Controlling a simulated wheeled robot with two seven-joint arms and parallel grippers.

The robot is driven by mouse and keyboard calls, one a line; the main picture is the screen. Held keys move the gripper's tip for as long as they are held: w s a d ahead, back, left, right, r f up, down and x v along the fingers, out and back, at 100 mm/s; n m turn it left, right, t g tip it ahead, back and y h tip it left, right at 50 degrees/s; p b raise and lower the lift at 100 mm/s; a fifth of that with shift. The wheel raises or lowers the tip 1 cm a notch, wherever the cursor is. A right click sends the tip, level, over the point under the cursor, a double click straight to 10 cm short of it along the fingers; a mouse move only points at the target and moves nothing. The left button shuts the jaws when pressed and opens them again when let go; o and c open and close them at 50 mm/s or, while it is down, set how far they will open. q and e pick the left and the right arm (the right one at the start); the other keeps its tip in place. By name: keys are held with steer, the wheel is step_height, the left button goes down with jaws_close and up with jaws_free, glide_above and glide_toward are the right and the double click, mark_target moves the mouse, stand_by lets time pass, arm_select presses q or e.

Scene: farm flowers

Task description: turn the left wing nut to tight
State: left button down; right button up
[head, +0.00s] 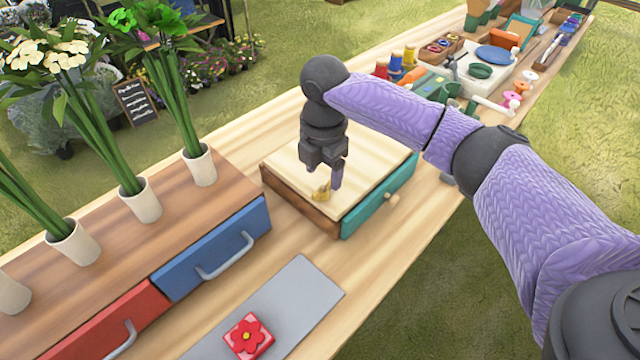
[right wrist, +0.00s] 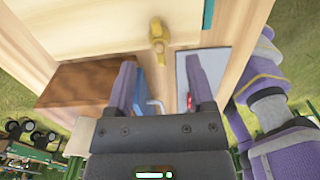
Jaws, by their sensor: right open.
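A small brass-coloured wing nut (head: 321,193) stands on the pale top of a wooden box (head: 290,184) with a teal drawer front. It also shows in the right wrist view (right wrist: 157,36), just beyond my fingertips and roughly in line with the gap between them. My right gripper (head: 328,180) points down at the box top, close above and beside the wing nut. In the right wrist view its two purple-grey fingers (right wrist: 162,72) are spread with nothing between them. A second wing nut cannot be made out. My left gripper is not in view.
A wooden drawer unit (head: 105,262) with red and blue fronts stands at left, with flower vases (head: 140,199) on top. A grey mat (head: 303,293) with a red flower block (head: 248,337) lies in front. Spools and tools (head: 395,66) crowd the bench's far end.

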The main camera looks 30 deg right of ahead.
mark_target(323, 186)
step_height(323, 186, down, 4)
steer(key=shift+r+b, duration=0.2)
steer(key=shift+b, duration=0.25)
steer(key=shift+f, duration=0.3)
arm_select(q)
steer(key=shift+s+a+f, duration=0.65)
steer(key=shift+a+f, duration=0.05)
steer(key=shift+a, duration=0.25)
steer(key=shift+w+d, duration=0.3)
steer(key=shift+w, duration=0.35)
arm_select(e)
jaws_close()
